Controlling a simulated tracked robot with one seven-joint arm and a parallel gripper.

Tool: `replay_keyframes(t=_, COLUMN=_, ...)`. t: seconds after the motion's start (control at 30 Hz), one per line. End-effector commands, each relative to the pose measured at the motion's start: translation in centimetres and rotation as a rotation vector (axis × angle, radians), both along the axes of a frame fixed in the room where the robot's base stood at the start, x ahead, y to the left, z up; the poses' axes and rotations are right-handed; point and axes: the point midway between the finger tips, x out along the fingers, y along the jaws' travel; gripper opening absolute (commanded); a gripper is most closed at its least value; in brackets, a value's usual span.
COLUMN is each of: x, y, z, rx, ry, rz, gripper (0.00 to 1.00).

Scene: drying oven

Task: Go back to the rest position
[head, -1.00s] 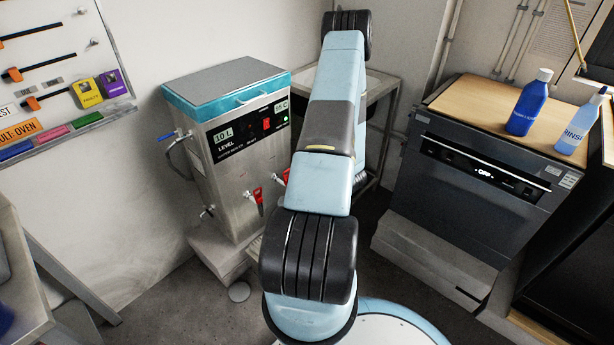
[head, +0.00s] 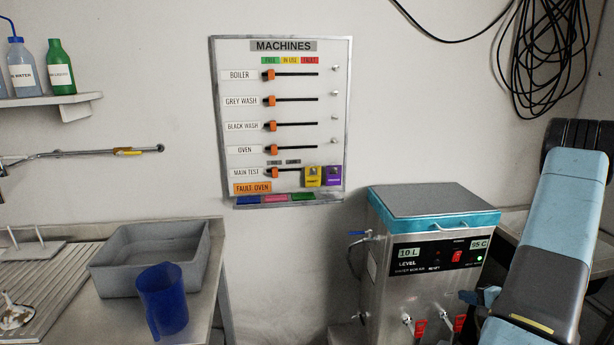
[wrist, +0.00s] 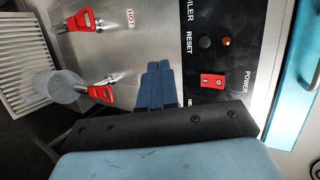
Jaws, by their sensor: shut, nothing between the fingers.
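My gripper (wrist: 159,72) shows in the wrist view as two blue fingers pressed together, with nothing between them. It is in front of the steel boiler's front, beside the black panel (wrist: 207,62) with the red power switch (wrist: 212,81). I cannot tell the gap to the boiler. In the head view, my blue gripper tips (head: 487,297) show in front of the boiler (head: 392,285), left of my forearm. My arm runs along the right edge of that view, in front of the boiler's right side.
Left of the boiler is a bench with a grey basin (head: 125,280) and a blue jug (head: 160,300). A machines board (head: 300,130) hangs on the wall. Black cables (head: 550,60) hang at the upper right. Red-handled taps (wrist: 78,20) stick out from the boiler.

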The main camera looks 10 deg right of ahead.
Motion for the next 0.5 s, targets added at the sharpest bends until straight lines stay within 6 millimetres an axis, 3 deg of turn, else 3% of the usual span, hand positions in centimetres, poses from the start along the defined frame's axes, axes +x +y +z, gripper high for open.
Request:
replay_keyframes(t=0.03, x=0.9, y=1.4, z=2.1, rx=-0.002, ry=-0.005, rz=0.051, gripper=0.00)
replay_keyframes(t=0.23, x=2.7, y=7.1, z=8.6, rx=0.002, ry=0.007, rz=0.241, gripper=0.00)
replay_keyframes(t=0.5, x=2.7, y=14.8, z=16.1, rx=-0.033, ry=0.060, rz=0.480, gripper=0.00)
